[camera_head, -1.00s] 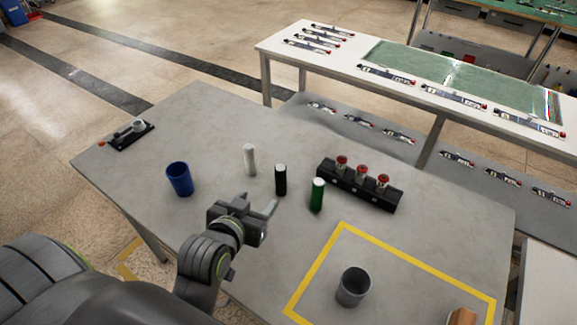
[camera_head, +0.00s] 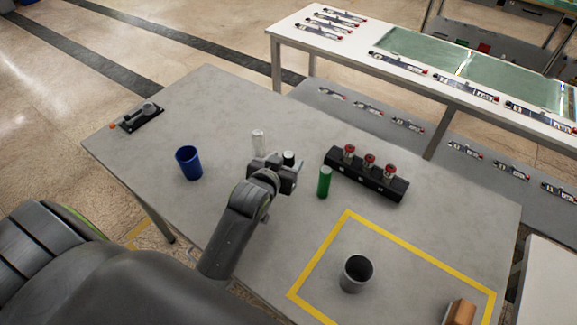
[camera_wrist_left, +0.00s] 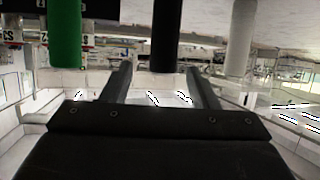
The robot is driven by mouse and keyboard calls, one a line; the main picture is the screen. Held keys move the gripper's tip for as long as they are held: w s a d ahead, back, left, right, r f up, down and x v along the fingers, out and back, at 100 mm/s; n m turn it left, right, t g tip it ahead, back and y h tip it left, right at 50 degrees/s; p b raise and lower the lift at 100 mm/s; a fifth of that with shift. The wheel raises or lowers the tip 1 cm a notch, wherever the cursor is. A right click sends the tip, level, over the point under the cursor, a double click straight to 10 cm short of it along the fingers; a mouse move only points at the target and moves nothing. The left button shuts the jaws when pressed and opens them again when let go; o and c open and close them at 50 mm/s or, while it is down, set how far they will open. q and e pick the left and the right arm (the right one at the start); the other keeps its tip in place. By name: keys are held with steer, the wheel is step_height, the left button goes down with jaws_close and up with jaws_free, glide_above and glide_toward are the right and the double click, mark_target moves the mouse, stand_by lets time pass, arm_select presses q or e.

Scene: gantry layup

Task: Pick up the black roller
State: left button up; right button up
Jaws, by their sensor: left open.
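The black roller (camera_head: 289,157) stands upright on the grey table, mostly hidden behind my left gripper (camera_head: 287,172) in the head view. In the left wrist view the black roller (camera_wrist_left: 165,36) hangs in from the top, in line with the gap between the two fingers. My left gripper (camera_wrist_left: 160,72) is open with nothing held. The fingertips are at or just short of the roller; I cannot tell whether they touch it. My right gripper is not in view.
A white roller (camera_head: 258,142) and a green roller (camera_head: 324,182) stand close on either side. A black block with red-topped pieces (camera_head: 366,174), a blue cup (camera_head: 189,163) and a grey cup (camera_head: 356,274) inside a yellow outline are on the table (camera_head: 225,110).

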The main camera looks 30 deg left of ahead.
arm_select(q)
steer(key=shift+w+a, duration=0.15)
steer(key=shift+w, duration=0.5)
steer(key=shift+p+x, duration=0.55)
steer(key=shift+x, duration=1.45)
steer(key=shift+c, duration=0.2)
steer(key=c, duration=1.1)
